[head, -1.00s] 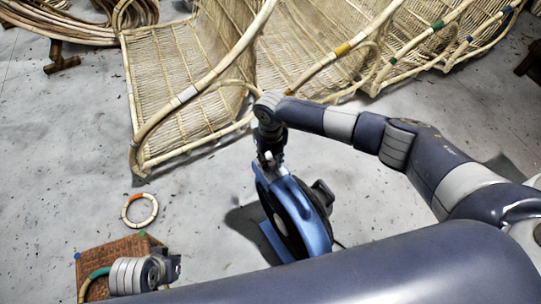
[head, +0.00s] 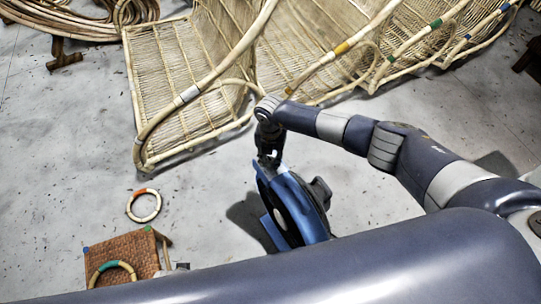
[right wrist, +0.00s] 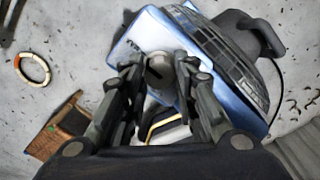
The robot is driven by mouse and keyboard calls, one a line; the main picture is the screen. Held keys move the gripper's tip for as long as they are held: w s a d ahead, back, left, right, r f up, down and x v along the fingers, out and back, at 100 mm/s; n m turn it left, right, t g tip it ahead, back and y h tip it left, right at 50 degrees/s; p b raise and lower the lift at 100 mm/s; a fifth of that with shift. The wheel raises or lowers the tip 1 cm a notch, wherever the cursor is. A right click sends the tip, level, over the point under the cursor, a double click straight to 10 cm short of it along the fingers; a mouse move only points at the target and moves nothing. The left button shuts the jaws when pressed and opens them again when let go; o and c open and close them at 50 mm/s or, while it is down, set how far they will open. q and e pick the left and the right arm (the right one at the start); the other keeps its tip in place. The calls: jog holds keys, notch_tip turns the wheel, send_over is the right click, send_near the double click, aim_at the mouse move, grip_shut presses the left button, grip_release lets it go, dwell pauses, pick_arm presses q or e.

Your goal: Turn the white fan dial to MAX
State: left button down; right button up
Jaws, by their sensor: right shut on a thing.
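The blue fan (head: 311,212) stands on the floor with its dark round grille, and also fills the upper right of the right wrist view (right wrist: 220,85). Its dial (right wrist: 160,72) is a round, greyish knob on top of the housing, between my fingers in the right wrist view. My right gripper (head: 268,160) reaches down onto the top of the fan. Its two fingers (right wrist: 160,64) are shut on the dial from both sides. The dial's marks and setting cannot be read. My left gripper is hidden behind my body.
Rattan chair frames (head: 190,95) stand at the back. A rattan ring (head: 144,206) lies on the floor at left. A woven brown stool (head: 120,256) with a green-banded ring (head: 112,265) stands at lower left. Open grey floor (head: 60,150) lies around them.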

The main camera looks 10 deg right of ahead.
aim_at(271, 160)
dwell(0.4)
jog(key=o, duration=1)
jog(key=shift+o, duration=0.2)
notch_tip(271, 160, up, 12)
